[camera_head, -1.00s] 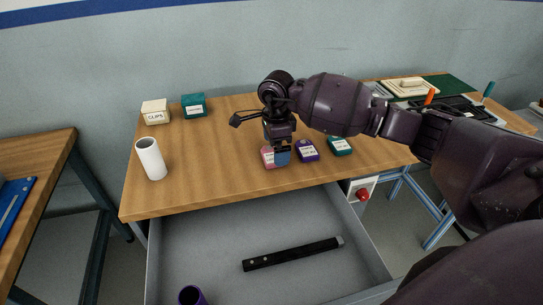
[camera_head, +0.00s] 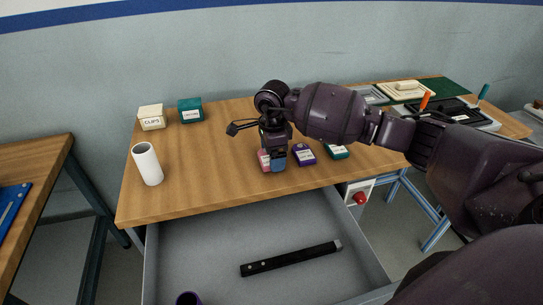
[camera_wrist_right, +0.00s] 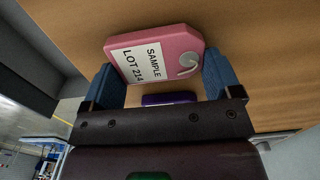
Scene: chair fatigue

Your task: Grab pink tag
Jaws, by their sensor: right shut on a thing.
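The pink tag (camera_wrist_right: 158,56) has a white label reading "SAMPLE LOT 214" and a pale hook-shaped mark. In the right wrist view it sits between the blue fingertips of my right gripper (camera_wrist_right: 160,88). In the head view the pink tag (camera_head: 264,160) is partly hidden behind my right gripper (camera_head: 273,160), at the front part of the wooden table. My right gripper is shut on it. I cannot tell whether the tag is clear of the tabletop. A purple tag (camera_head: 304,154) and a green tag (camera_head: 337,152) lie to its right. My left gripper is not in view.
A white cylinder (camera_head: 148,164) stands at the table's left. A clips box (camera_head: 152,117) and a green box (camera_head: 190,110) stand at the back left. An open grey drawer (camera_head: 215,240) below holds a black bar (camera_head: 290,258) and a purple cup (camera_head: 188,298).

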